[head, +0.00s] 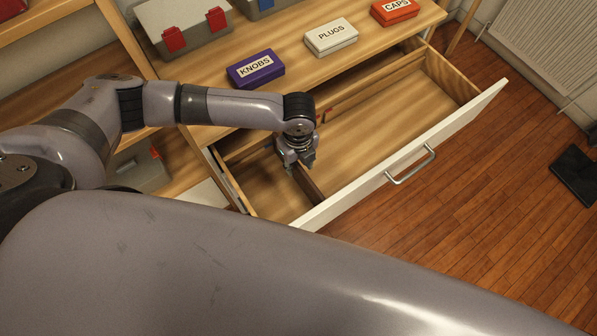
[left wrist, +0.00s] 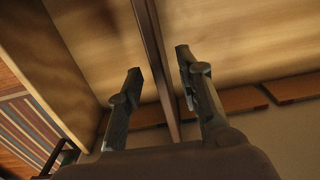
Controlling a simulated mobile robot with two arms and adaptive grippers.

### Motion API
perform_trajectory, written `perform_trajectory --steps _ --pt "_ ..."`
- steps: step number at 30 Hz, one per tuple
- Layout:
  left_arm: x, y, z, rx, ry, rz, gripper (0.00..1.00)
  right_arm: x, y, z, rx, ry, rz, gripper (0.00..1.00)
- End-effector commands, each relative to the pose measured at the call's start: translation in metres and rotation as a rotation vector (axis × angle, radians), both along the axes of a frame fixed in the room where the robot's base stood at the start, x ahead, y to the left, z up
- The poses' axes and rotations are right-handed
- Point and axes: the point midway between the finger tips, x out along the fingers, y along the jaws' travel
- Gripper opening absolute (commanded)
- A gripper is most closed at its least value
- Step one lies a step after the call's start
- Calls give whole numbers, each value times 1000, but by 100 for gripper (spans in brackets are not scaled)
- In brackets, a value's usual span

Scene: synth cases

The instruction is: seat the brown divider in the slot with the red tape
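The brown divider (head: 314,191) stands across the left part of the open drawer, running from under my left gripper (head: 297,162) towards the drawer front. In the left wrist view the divider (left wrist: 154,52) passes between the two fingers of the left gripper (left wrist: 158,66). The fingers are apart, with a small gap to the divider on each side. A small reddish mark, perhaps the red tape (head: 326,115), shows at the drawer's back wall, right of the gripper. The divider's far end is hidden by the gripper in the head view; I cannot tell how it sits. My right gripper is not in view.
The drawer's white front (head: 408,158) has a metal handle (head: 411,166). The drawer is bare right of the divider. On the top above stand a purple KNOBS box (head: 256,70), a white PLUGS box (head: 331,37), a red CAPS box (head: 395,11) and a grey case (head: 182,28).

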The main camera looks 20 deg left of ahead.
Motion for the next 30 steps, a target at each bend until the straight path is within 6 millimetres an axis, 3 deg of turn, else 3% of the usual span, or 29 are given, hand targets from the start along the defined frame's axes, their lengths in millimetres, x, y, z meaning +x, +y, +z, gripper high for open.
perform_trajectory --steps 9,19,30 --pt "-3 -2 -44 2 2 0 33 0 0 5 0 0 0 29" --pt "-3 -2 -50 1 1 -1 33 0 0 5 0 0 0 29" --pt "-3 -2 -49 1 1 -1 8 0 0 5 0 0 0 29"
